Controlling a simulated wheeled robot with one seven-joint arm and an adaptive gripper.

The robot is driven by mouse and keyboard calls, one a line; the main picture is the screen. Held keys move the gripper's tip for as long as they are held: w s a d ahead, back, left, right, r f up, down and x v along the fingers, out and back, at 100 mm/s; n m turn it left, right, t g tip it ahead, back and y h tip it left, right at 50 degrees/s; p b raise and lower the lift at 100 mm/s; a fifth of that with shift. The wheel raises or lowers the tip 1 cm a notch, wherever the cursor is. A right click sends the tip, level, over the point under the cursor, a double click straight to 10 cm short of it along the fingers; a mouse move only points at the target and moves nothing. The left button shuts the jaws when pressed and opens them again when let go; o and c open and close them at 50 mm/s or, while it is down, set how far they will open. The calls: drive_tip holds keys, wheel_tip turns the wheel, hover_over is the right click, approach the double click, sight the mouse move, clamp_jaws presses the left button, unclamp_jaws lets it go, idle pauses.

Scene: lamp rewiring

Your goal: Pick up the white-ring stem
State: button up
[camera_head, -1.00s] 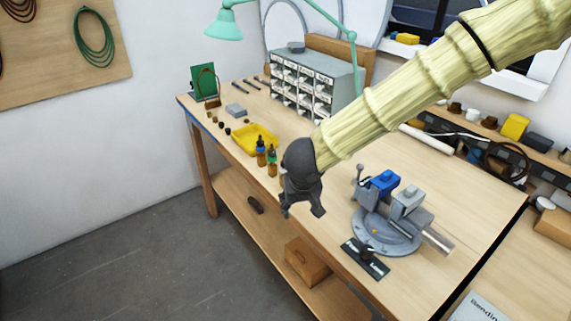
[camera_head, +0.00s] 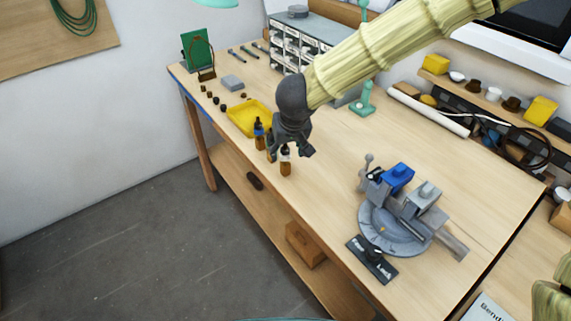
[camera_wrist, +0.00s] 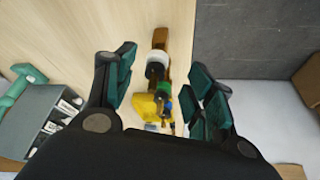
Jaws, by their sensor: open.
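The white-ring stem (camera_head: 286,167) is a small amber upright piece with a white band, near the bench's front edge. In the wrist view the white-ring stem (camera_wrist: 156,69) shows between the fingers, nearest of a row. My gripper (camera_head: 289,152) is open, just above it and partly covering its top; I cannot tell whether they touch. The blue-ring stem (camera_head: 259,134) stands to its left. A green-ring stem (camera_wrist: 164,89) is between them in the wrist view, and is mostly hidden by my gripper in the head view.
A yellow tray (camera_head: 233,123) lies behind the stems on the wooden bench (camera_head: 335,190). A vise (camera_head: 395,222) stands to the right with a black plate in front. The drawer cabinet (camera_head: 290,45) is at the back. Bench between stems and vise is clear.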

sight(286, 151)
drive_tip(key=w+f, duration=0.2)
drive_tip(key=f, duration=0.1)
drive_tip(key=shift+w+a+f+p, duration=0.1)
drive_tip(key=shift+w+f+p, duration=0.1)
drive_tip(key=shift+w+p, duration=0.15)
drive_tip(key=shift+s+f, duration=0.1)
drive_tip(key=shift+f, duration=0.45)
drive_tip(key=shift+w+a+f, duration=0.1)
drive_tip(key=shift+w+f, duration=0.45)
drive_tip(key=shift+f, duration=0.15)
drive_tip(key=shift+s+r, duration=0.2)
drive_tip(key=shift+s, duration=0.05)
drive_tip(key=shift+w, duration=0.1)
clamp_jaws()
